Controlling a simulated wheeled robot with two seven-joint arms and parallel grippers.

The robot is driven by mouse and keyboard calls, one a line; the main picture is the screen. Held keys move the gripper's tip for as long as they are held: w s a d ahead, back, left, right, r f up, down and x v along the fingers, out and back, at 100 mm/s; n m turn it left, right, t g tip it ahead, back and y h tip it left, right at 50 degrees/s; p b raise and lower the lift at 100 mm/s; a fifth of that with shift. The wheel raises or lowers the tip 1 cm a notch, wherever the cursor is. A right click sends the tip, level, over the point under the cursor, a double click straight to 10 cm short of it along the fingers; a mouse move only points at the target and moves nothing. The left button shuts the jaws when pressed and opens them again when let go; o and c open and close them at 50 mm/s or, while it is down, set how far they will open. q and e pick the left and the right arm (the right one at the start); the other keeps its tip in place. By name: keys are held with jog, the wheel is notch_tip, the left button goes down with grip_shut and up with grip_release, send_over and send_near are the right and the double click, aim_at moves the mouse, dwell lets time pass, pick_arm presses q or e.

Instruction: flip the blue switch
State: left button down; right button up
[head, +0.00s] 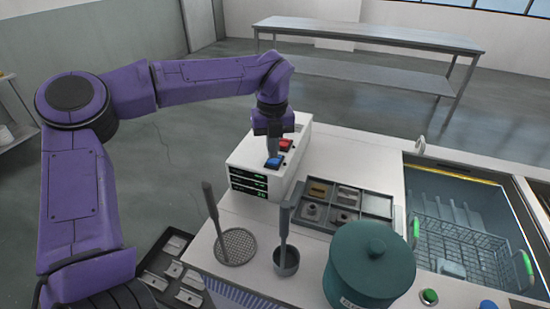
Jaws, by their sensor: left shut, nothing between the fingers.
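The blue switch (275,162) sits on the sloping top of a white control box (243,161) with green displays on its front. A red switch (286,145) is just behind it on the same box. My left gripper (273,153) is shut and empty, pointing down over the box. Its fingertips are at the blue switch; I cannot tell whether they touch it. The gripper hides part of the switch, and its tilt is too small to read. My right gripper is not in view.
A teal lidded pot (352,262), a round mesh strainer (236,247) and a small grey cup (287,262) with upright handles stand in front. A parts tray (376,206) is right of the box. A tank with a wire basket (463,250) is at far right.

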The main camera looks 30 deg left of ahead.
pick_arm(q)
jog(key=shift+f+b, duration=0.6)
jog(key=shift+f, duration=0.2)
jog(key=shift+r, duration=0.1)
notch_tip(320, 180, up, 7)
jog(key=p, duration=0.5)
jog(key=shift+p, duration=0.4)
